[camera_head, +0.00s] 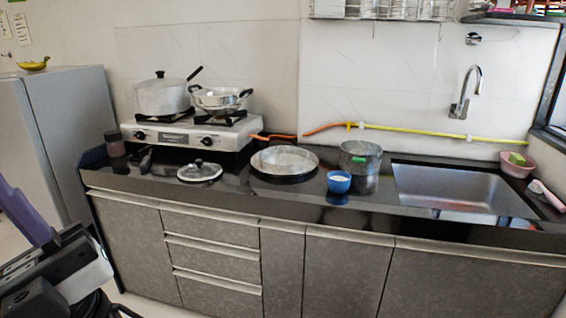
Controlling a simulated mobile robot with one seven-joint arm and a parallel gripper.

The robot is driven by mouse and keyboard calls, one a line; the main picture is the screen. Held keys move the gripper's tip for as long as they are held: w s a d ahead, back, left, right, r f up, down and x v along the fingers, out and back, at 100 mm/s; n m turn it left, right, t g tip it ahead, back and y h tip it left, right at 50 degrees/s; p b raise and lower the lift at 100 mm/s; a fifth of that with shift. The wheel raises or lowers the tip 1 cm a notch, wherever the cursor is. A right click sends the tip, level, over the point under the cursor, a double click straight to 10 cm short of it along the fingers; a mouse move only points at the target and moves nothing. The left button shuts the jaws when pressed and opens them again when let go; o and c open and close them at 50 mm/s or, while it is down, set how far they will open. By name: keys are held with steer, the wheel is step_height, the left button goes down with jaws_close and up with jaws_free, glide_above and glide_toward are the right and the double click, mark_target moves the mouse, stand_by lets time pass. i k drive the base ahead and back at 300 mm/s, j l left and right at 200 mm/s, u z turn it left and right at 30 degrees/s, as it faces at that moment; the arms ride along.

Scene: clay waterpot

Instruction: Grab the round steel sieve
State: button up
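A wide, shallow round steel piece (285,161), which looks like the sieve, lies on the dark counter between the stove and the sink. Its rim is bright and its inside is pale grey; mesh is too small to make out. Nothing touches it from above. Grey and black parts of my arm show at the lower left corner, well in front of and left of the counter, far from the sieve. I cannot make out gripper fingertips there, so I cannot tell whether the gripper is open or shut.
The stove (190,134) holds two pans. The sink (465,192) is at right. An orange-yellow hose (400,130) runs along the wall behind.

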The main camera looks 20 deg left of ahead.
mark_target(278, 169)
steer(key=i+j, duration=0.2)
steer(key=i, duration=0.2)
steer(key=i+j, duration=0.2)
steer(key=i, duration=0.15)
steer(key=i+j, duration=0.2)
steer(key=i, duration=0.2)
steer(key=i+j, duration=0.1)
steer(key=i, duration=0.5)
steer(key=i+j, duration=0.1)
steer(key=i, duration=0.5)
